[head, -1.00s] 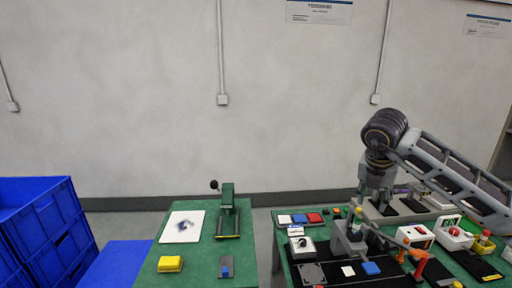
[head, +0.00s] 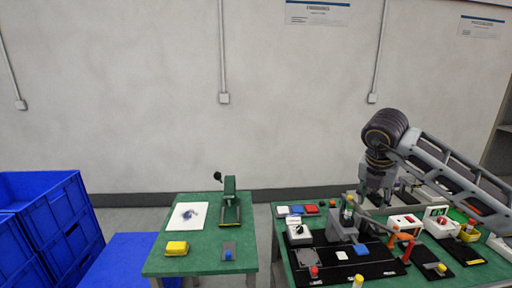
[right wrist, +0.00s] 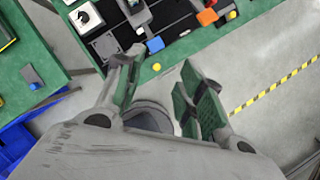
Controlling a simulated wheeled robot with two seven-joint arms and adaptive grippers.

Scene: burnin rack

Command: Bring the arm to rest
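My right arm comes in from the right in the head view. Its gripper (head: 372,198) hangs pointing down, seen against the right green table (head: 283,225) and its devices. In the right wrist view the right gripper (right wrist: 158,85) has its two green-padded fingers spread wide apart, with nothing between them. Beyond the fingertips lie the table's front edge and grey floor. The gripper looks clear of the table things. My left arm and gripper are not in view.
The right table carries a grey fixture (head: 342,228), an orange clamp (head: 404,244), a blue block (head: 361,250) and a white box with a knob (head: 299,235). A smaller green table (head: 207,262) stands left of it, with blue crates (head: 62,215) further left. A gap separates the tables.

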